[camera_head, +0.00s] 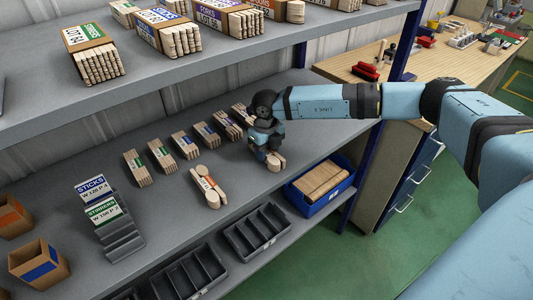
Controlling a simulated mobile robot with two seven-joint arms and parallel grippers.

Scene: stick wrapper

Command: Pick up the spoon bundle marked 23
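A wooden bundle with rounded ends and an orange-marked band (208,186) lies on the middle shelf, left of and nearer than my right gripper. Its number is too small to read. My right gripper (268,150) points down at the shelf. Pale rounded wooden ends (275,161) show right under it, likely another spoon bundle. Its band and most of it are hidden by the gripper. I cannot tell whether the fingers are open or shut on it. My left gripper is not in view.
A grey card rack (121,238) and open boxes (40,265) are at left. The upper shelf (150,92) overhangs.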

